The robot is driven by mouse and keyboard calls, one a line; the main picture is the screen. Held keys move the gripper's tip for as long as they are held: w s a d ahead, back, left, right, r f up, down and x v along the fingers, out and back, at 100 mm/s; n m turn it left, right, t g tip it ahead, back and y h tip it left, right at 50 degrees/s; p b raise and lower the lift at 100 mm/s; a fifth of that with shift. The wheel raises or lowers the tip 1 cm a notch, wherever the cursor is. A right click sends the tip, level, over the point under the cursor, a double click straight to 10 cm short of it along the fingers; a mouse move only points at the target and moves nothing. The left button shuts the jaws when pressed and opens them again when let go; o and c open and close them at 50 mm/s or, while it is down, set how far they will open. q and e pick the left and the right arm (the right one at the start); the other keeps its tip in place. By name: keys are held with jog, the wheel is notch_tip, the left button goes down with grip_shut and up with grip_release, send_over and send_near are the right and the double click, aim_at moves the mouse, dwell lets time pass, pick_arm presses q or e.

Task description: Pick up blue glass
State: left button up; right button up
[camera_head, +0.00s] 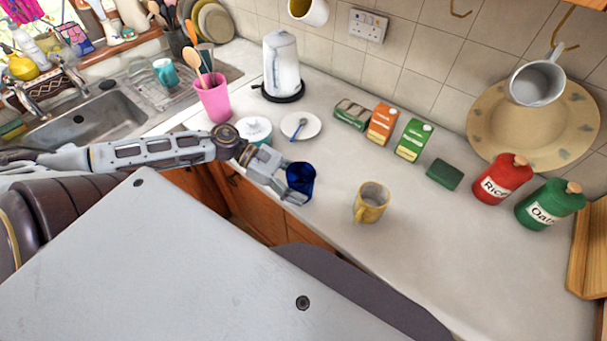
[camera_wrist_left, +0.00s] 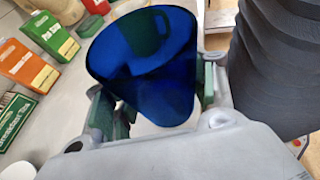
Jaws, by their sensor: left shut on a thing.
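The blue glass (camera_head: 301,181) is in my left gripper (camera_head: 284,184), near the front edge of the counter in the head view. In the left wrist view the blue glass (camera_wrist_left: 150,65) stands between the two fingers of my left gripper (camera_wrist_left: 160,105), which are shut on its sides. Its wide open mouth is tilted toward the camera, and it looks empty. I cannot tell whether its base touches the counter. My right gripper is not in view.
A yellow mug (camera_head: 370,203) stands right of the glass on the counter (camera_head: 430,270). Cartons (camera_head: 383,125), a red jar (camera_head: 502,180) and a green jar (camera_head: 549,204) line the back.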

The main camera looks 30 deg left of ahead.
pick_arm(q)
jog(key=s+a+p, duration=0.1)
jog(key=s, duration=0.7)
jog(key=shift+s, duration=0.35)
dwell(0.8)
jog(key=shift+s+a, duration=0.15)
dwell(0.6)
dwell(0.5)
